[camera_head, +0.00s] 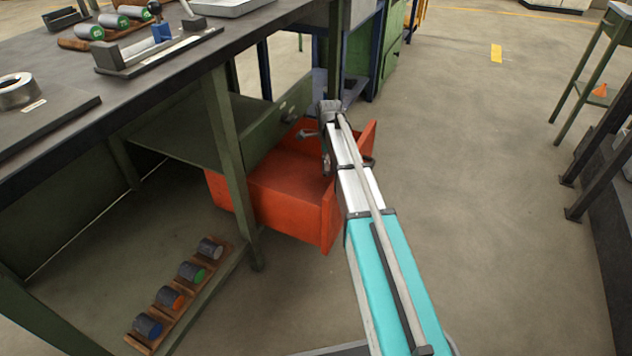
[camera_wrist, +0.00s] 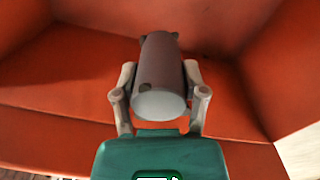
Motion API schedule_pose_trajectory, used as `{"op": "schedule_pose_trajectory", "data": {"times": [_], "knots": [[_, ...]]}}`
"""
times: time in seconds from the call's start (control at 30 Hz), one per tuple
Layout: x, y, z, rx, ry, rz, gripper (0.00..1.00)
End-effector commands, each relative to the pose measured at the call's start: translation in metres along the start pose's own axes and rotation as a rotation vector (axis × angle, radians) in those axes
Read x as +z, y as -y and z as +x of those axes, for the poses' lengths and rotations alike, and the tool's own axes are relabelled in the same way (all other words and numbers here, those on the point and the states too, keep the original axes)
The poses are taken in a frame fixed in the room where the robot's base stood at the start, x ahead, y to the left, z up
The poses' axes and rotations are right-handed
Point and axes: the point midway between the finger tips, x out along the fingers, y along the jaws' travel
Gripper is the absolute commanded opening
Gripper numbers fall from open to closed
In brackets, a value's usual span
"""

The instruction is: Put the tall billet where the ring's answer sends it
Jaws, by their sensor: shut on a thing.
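In the wrist view my gripper (camera_wrist: 160,97) is shut on a grey-brown cylindrical billet (camera_wrist: 160,62). Its pale round end faces the camera, with small dark nubs near its ends. The billet is inside or just above an open orange bin (camera_wrist: 60,70); I cannot tell whether it touches the floor of the bin. In the head view the orange bin (camera_head: 285,185) juts out from under the table, and my arm reaches over its right side. The held billet is hidden there. A steel ring (camera_head: 18,92) lies on a dark plate at the table's left edge.
Several billets with coloured ends lie in a wooden rack (camera_head: 178,290) on the low shelf. Green-ended billets (camera_head: 90,33) and a grey fixture (camera_head: 155,50) with a blue part are on the table (camera_head: 150,95). Open floor (camera_head: 470,180) lies right of my arm.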

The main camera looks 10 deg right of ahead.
Motion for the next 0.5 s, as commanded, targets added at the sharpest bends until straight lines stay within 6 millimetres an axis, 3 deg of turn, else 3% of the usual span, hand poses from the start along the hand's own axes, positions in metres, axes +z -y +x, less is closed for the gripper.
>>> {"op": "schedule_pose_trajectory", "data": {"times": [0.5], "knots": [[0.000,0.001,0.049,0.000,0.000,0.000,0.00]]}}
